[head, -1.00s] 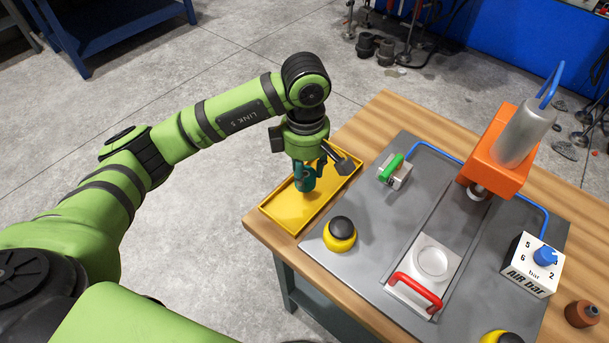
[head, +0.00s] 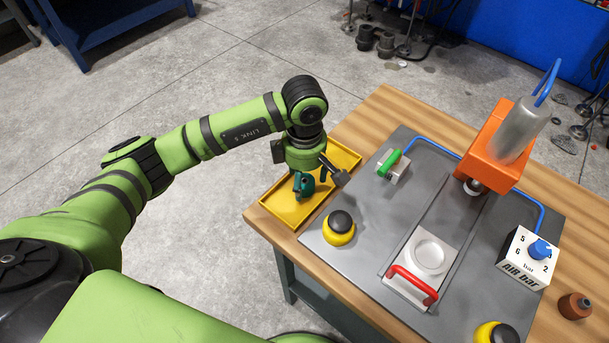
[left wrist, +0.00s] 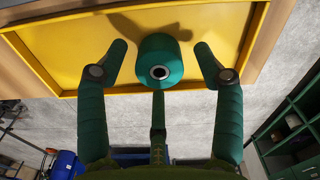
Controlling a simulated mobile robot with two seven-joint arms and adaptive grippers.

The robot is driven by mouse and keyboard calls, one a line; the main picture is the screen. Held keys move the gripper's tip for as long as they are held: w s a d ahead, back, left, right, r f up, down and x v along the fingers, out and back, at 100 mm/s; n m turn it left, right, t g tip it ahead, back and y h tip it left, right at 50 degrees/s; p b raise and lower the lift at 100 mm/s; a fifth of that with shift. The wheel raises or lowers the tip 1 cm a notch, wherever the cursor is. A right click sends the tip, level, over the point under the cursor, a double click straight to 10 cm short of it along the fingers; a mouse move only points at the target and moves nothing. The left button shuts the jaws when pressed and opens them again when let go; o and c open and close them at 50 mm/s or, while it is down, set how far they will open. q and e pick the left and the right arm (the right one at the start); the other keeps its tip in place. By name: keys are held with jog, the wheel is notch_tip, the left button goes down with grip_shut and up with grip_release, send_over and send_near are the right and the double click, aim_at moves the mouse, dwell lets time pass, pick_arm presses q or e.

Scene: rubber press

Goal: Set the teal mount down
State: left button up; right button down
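The teal mount (left wrist: 161,60) is a round rubber body with a metal-lined hole. In the head view the mount (head: 303,187) shows under my left gripper (head: 308,179), over the yellow tray (head: 283,213). It appears to stand on the tray floor, though its base is hard to see. My right gripper is not in view.
The tray lies at the table's left corner. Right of it, the grey press plate (head: 358,262) carries yellow-black buttons (head: 340,228), a green-handled clamp (head: 392,166), a red-handled slide (head: 412,285), the orange press (head: 492,150) and an air dial (head: 530,260). A brown part (head: 575,306) stands at right.

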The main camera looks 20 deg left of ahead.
aim_at(305, 180)
pick_arm(q)
jog(key=shift+r, duration=0.1)
jog(key=shift+r+p, duration=0.25)
jog(key=shift+p, duration=0.05)
notch_tip(305, 180, up, 12)
jog(key=b, duration=0.3)
jog(key=shift+f, duration=0.15)
dwell(1.1)
